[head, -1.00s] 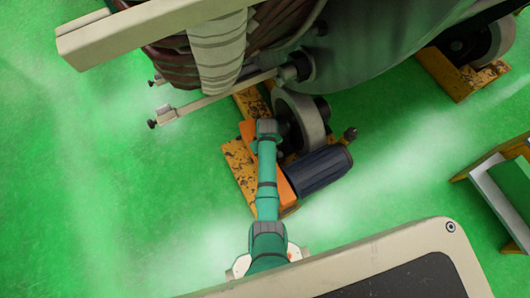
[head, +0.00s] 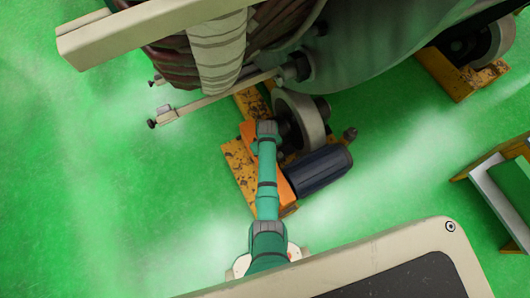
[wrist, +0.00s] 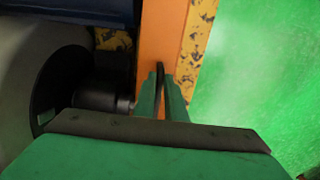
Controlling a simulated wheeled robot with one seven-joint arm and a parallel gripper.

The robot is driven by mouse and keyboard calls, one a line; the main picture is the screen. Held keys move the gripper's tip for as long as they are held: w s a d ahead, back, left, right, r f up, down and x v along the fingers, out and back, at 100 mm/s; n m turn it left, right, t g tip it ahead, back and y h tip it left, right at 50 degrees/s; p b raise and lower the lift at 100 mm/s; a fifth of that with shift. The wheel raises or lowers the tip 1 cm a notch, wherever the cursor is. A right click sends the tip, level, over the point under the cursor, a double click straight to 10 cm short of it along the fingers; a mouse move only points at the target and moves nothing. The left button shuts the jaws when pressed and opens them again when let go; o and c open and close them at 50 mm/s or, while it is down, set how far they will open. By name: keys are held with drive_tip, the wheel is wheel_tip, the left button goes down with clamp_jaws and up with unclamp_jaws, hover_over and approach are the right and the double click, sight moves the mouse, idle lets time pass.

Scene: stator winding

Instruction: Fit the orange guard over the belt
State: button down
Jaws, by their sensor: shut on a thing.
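The orange guard (head: 287,190) lies along the side of the roller drive, partly hidden under my arm in the head view. In the wrist view it is a flat orange panel (wrist: 163,30) directly ahead of my fingers. My gripper (wrist: 161,90) is shut on the guard, with a thin dark piece between the fingers. The fingertips are hidden under the wrist in the head view. I cannot make out the belt; the guard and my arm cover that area. Whether the guard is fully seated cannot be told.
A dark blue motor (head: 320,171) and a grey roller (head: 299,120) sit beside the guard on a worn yellow base (head: 240,165). Green floor is clear to the left. A beige-edged surface (head: 400,238) is in front.

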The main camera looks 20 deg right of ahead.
drive_tip(key=shift+f, duration=0.15)
drive_tip(key=c, duration=1.7)
unclamp_jaws()
drive_tip(key=shift+f, duration=0.15)
wheel_tip(320, 180, up, 11)
drive_tip(key=shift+d, duration=0.15)
drive_tip(key=shift+f, duration=0.1)
